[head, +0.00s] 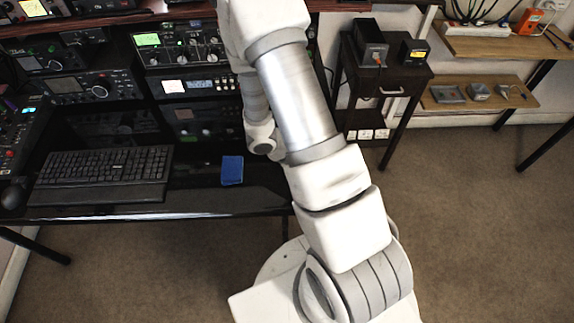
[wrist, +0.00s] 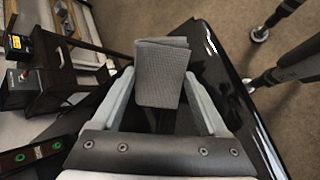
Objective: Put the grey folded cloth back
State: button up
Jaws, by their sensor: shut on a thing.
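The grey folded cloth (wrist: 162,62) is between the two fingers of my gripper (wrist: 160,82) in the wrist view. My gripper is shut on it. The cloth stands out past the fingertips, above the black glossy surface of the desk (wrist: 218,62). Whether the cloth touches the desk cannot be told. In the head view my arm hides the gripper and the cloth.
A blue folded item (head: 232,170) lies on the desk near its front edge, left of my arm. A keyboard (head: 103,170) is further left. Radio units (head: 180,45) stand on shelves behind. A small dark side table (head: 388,75) stands to the right.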

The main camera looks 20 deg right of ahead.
jog(key=y, duration=0.1)
jog(key=s+m+y+p, duration=0.1)
jog(key=shift+s+r+m+y, duration=0.1)
jog(key=shift+r+m+y, duration=0.2)
jog(key=shift+r, duration=0.1)
jog(key=shift+s+d+r+m+y+p, duration=0.1)
jog(key=shift+r+m+y+p, duration=0.35)
jog(key=shift+y, duration=0.55)
jog(key=shift+w+d+r+m+t+y+p, duration=0.15)
jog(key=shift+d+r+m+y+p, duration=0.05)
jog(key=shift+r+m+y, duration=0.25)
jog(key=shift+w+d+r+m+t+y+p, duration=0.15)
jog(key=shift+r+m+y, duration=0.2)
jog(key=shift+r, duration=0.2)
jog(key=shift+w+d+r+m+t+y+p, duration=0.25)
jog(key=shift+d+r+m+y, duration=0.15)
jog(key=shift+r, duration=0.3)
jog(key=shift+w+d+r+m+t+y+p, duration=0.25)
jog(key=shift+d+r+m+y, duration=0.15)
jog(key=shift+r, duration=0.3)
jog(key=w+a+f, duration=0.2)
jog(key=w+a+f+b, duration=0.1)
jog(key=w+a+f, duration=0.1)
jog(key=w+a, duration=0.1)
jog(key=w+a+f+b, duration=0.1)
jog(key=w+a+f, duration=0.2)
jog(key=shift+a, duration=0.2)
jog(key=shift+f+b, duration=0.6)
jog(key=shift+f, duration=1.4)
